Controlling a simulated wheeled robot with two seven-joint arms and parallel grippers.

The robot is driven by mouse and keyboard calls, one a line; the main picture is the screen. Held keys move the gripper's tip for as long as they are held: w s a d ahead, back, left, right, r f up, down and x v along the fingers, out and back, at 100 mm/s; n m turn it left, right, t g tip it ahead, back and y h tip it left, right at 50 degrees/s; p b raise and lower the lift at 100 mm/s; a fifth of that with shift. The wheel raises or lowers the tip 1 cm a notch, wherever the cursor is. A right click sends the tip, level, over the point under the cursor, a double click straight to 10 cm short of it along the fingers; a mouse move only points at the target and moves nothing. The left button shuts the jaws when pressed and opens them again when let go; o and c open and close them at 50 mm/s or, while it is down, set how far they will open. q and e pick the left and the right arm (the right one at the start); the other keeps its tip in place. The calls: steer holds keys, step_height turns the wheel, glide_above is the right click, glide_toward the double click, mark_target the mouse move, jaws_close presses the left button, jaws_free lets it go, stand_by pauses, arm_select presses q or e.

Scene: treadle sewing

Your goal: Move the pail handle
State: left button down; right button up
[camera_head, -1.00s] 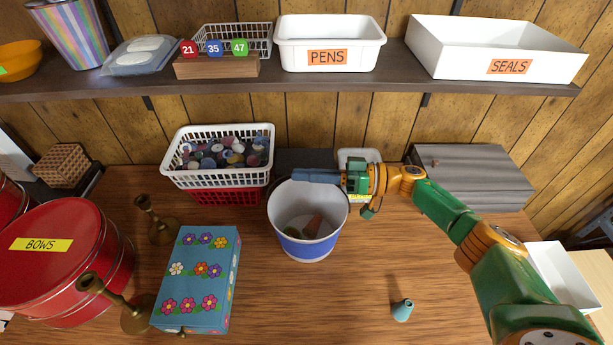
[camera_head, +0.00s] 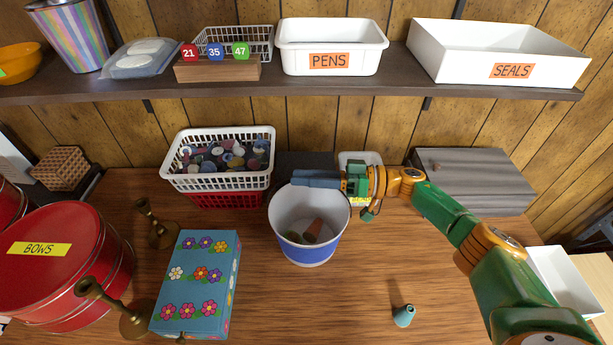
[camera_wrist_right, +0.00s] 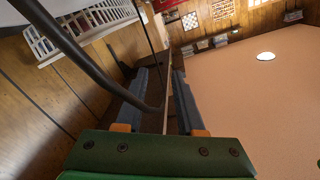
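A blue and white pail (camera_head: 311,252) stands upright on the wooden table, with a brown cone-like piece (camera_head: 314,230) and other small things inside. My right gripper (camera_head: 316,178) reaches in from the right, its blue-grey fingers lying across the pail's far rim. In the right wrist view, a dark curved rod (camera_wrist_right: 88,68), seemingly the pail handle, comes down from the upper left into the space between the two fingers (camera_wrist_right: 166,95). A gap shows between the fingers, and I cannot tell whether they touch the rod. The left gripper is not in view.
A white basket of spools (camera_head: 222,181) stands left of the pail, with a flowered box (camera_head: 200,285) and brass candlesticks nearer. A grey box (camera_head: 470,180) is behind right. A small teal object (camera_head: 403,316) stands front right. The shelf (camera_head: 150,84) overhangs the back.

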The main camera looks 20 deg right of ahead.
steer(key=b+v, duration=0.2)
steer(key=v, duration=0.5)
steer(key=shift+b, duration=0.4)
